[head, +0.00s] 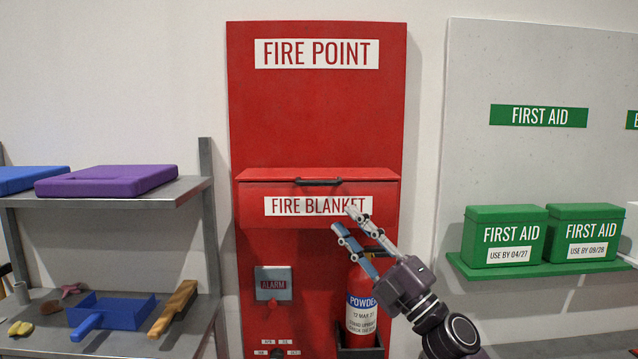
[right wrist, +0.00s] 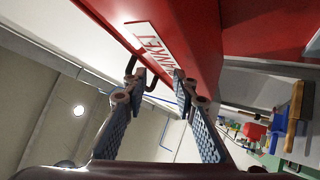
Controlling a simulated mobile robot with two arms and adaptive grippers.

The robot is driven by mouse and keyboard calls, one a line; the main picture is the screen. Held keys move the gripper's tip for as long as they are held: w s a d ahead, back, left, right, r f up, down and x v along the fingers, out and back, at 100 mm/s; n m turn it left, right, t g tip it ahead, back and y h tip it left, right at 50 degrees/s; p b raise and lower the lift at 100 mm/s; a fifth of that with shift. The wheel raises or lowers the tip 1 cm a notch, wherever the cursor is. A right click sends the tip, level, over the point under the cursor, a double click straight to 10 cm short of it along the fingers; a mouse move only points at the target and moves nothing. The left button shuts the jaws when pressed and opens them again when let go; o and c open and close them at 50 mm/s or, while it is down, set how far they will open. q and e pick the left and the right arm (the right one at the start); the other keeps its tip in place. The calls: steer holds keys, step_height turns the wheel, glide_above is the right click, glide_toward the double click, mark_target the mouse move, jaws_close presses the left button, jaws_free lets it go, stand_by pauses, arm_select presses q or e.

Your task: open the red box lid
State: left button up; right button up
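The red box (head: 250,208), labelled FIRE BLANKET, is fixed to a red FIRE POINT board. Its lid (head: 255,176) looks closed. A dark handle (head: 318,182) sits at the middle of the lid's front edge. My right gripper (head: 343,219) is in front of the box's lower right part, below and right of the handle, and covers the end of the label. In the right wrist view its two fingers (right wrist: 155,84) are apart, and the handle (right wrist: 131,66) shows beyond the fingertips, not gripped. My left gripper is not in view.
A red extinguisher (head: 361,309) stands below the box, partly behind my right gripper. A grey alarm unit (head: 272,282) is at its left. Green first aid boxes (head: 503,237) sit on a shelf at right. Metal shelves (head: 185,190) with a purple case (head: 106,181) stand at left.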

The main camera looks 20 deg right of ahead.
mark_target(329, 184)
steer(key=r+n+g+y, duration=0.2)
steer(key=n, duration=0.1)
steer(key=r+n+g+y, duration=0.2)
steer(key=n+g, duration=0.1)
steer(key=n, duration=0.1)
steer(key=s+r+n+g+y, duration=0.1)
steer(key=r+n+g, duration=0.1)
steer(key=n+g, duration=0.1)
steer(key=shift+a+r+n+y, duration=0.2)
steer(key=shift+a+n+y, duration=0.15)
steer(key=shift+n, duration=0.35)
steer(key=w+a+p, duration=0.1)
steer(key=w+a+r+n+g+p, duration=0.1)
steer(key=w+a+r+g+p, duration=0.1)
steer(key=a, duration=0.1)
steer(key=shift+n, duration=0.4)
steer(key=shift+w+a+p, duration=0.3)
steer(key=shift+w+a, duration=0.05)
steer(key=shift+a, duration=0.15)
jaws_close()
